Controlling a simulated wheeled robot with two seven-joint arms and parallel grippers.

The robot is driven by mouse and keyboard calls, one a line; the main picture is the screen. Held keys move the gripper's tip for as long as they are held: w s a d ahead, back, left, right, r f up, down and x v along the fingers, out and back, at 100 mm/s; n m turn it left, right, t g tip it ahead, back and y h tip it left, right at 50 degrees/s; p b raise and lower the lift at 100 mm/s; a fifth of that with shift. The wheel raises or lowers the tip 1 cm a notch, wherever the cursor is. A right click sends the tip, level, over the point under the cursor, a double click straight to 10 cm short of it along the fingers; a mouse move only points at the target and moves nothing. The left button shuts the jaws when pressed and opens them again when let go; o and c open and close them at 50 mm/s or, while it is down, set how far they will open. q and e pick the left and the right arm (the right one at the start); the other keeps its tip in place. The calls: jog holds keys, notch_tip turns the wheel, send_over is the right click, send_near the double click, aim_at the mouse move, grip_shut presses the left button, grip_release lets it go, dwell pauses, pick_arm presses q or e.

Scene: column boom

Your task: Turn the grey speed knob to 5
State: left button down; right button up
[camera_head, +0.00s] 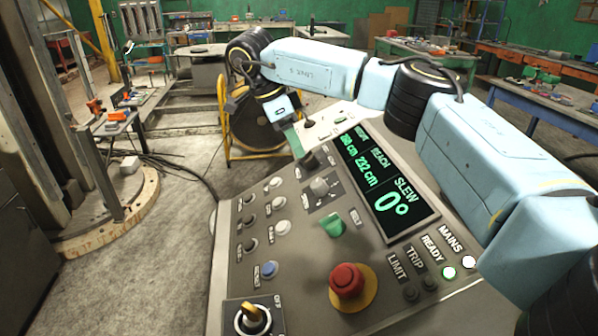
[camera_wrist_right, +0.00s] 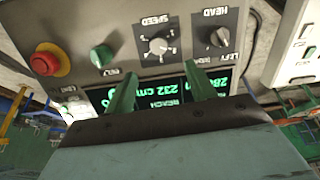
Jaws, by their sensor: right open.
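The grey speed knob (camera_head: 319,186) sits on its dark square plate on the sloped console panel. In the right wrist view the knob (camera_wrist_right: 158,46) shows from above, upside down, with a ring of marks around it too small to read surely. My right gripper (camera_head: 294,140) is beyond the knob, near the panel's far edge. Its two green fingers are spread and empty in the wrist view (camera_wrist_right: 161,88), apart from the knob, over the display side. My left gripper is not in view.
A black head knob (camera_head: 308,160) and a green knob (camera_head: 333,225) flank the speed knob. The display (camera_head: 384,180) reads slew 0°, reach 232 cm.

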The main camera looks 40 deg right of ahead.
jog(key=b, duration=0.1)
send_near(316, 184)
jog(key=f, duration=0.1)
jog(key=x, duration=0.8)
jog(key=shift+d+f, duration=0.15)
jog(key=shift+d, duration=0.15)
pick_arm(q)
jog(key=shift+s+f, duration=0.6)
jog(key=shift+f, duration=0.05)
pick_arm(e)
jog(key=shift+s, duration=0.1)
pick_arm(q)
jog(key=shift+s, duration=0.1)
pick_arm(e)
jog(key=shift+c, duration=0.8)
jog(key=c, duration=0.8)
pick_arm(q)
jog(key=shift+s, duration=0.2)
